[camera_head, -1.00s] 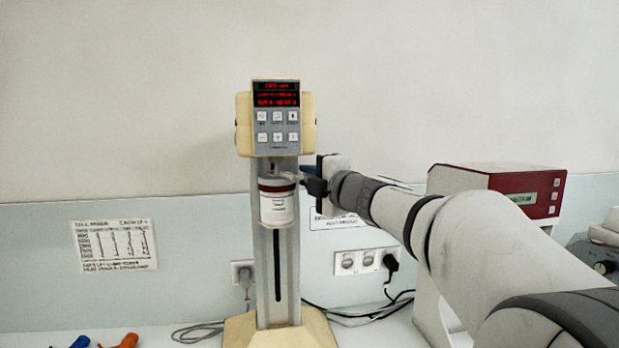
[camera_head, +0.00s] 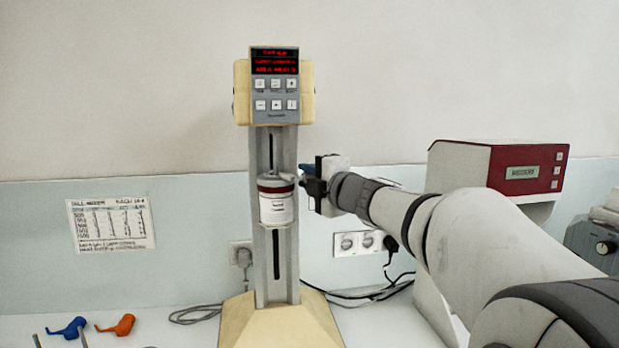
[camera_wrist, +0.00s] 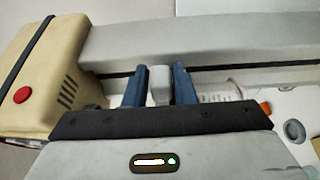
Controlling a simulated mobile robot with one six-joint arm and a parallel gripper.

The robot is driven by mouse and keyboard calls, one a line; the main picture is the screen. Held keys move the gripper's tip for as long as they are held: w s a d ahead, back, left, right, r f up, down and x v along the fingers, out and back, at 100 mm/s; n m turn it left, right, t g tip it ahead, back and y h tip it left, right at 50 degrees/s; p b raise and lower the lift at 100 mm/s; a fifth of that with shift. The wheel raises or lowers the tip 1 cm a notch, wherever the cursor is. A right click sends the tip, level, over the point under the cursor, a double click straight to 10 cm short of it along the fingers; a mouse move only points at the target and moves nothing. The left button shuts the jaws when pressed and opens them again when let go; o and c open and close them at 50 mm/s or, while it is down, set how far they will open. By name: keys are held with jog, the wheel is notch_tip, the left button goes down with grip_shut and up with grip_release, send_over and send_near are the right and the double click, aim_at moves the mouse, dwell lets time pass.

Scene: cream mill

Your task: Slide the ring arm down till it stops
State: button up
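The cream mill has a head with a red display (camera_head: 275,85) on top of a grey column (camera_head: 258,270) with a dark vertical slot. A white jar (camera_head: 278,210) with a dark red band sits in front of the column, roughly mid-height. The ring arm around it is mostly hidden in the head view. My gripper (camera_head: 307,180) is just right of the jar's top. In the wrist view, the blue fingers of my gripper (camera_wrist: 160,88) are closed on both sides of a grey tab of the ring arm (camera_wrist: 159,78).
The cream base (camera_head: 280,328) stands on the white bench. Blue (camera_head: 70,327) and orange (camera_head: 118,325) small parts lie at the left. A red and white instrument (camera_head: 525,168) stands right, behind my arm. Cables and sockets (camera_head: 358,243) are at the wall. The column below the jar looks clear.

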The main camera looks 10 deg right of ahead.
jog(key=o, duration=0.3)
jog(key=v, duration=0.8)
jog(key=shift+w, duration=0.1)
